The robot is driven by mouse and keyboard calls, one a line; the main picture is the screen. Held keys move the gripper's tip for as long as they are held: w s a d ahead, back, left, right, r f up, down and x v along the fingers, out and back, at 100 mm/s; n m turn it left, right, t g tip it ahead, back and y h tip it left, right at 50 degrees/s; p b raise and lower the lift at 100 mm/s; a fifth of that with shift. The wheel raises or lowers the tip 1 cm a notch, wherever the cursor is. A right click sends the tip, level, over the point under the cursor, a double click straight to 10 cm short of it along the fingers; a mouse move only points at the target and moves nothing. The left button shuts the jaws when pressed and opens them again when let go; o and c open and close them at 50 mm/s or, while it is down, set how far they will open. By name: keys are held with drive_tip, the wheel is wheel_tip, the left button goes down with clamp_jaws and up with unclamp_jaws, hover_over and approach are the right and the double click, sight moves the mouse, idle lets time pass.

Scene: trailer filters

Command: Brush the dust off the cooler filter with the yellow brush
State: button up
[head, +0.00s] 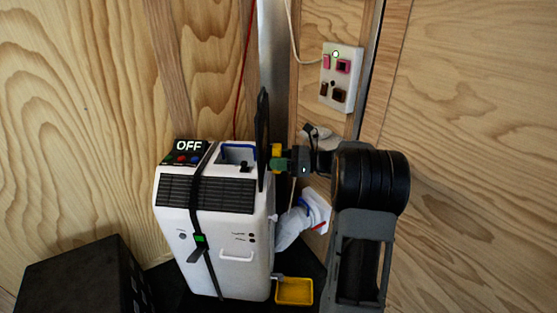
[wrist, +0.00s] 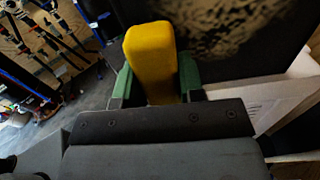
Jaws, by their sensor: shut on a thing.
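My gripper (head: 279,163) is shut on the yellow brush, whose block (wrist: 150,60) stands between the green fingers in the wrist view. In the head view only a small yellow part of the brush (head: 277,150) shows. The cooler filter is a dark panel (head: 262,125), upright and nearly edge-on at the right of the white cooler (head: 228,245). In the wrist view the filter (wrist: 290,60) lies beyond the brush, with a mottled tan dust patch on it. The brush is close to the filter's face; I cannot tell whether they touch. The bristles are hidden.
The cooler's display (head: 188,146) reads OFF, and a black strap (head: 198,205) runs down its front. A yellow tray (head: 294,291) sits low at its right. A wall socket box (head: 341,78) is above right; a black box (head: 70,280) stands lower left.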

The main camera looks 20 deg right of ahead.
sight(265, 145)
drive_tip(key=shift+p+x, duration=0.35)
drive_tip(key=shift+x, duration=0.5)
drive_tip(key=shift+d, duration=0.1)
drive_tip(key=shift+w+d+r+p, duration=0.15)
drive_tip(key=shift+w+d+p, duration=0.15)
drive_tip(key=shift+w+p, duration=0.2)
drive_tip(key=shift+w+d+p, duration=0.65)
drive_tip(key=shift+w+p, duration=0.2)
drive_tip(key=shift+w, duration=0.1)
drive_tip(key=shift+w+d+p, duration=0.25)
drive_tip(key=shift+w+p, duration=0.25)
drive_tip(key=shift+w, duration=0.05)
drive_tip(key=shift+w+d+p, duration=0.25)
drive_tip(key=shift+w+p, duration=0.2)
drive_tip(key=shift+w, duration=0.1)
drive_tip(key=shift+w+d+r, duration=0.1)
drive_tip(key=shift+w+r, duration=0.05)
drive_tip(key=shift+w+r+p, duration=0.1)
drive_tip(key=shift+p, duration=0.3)
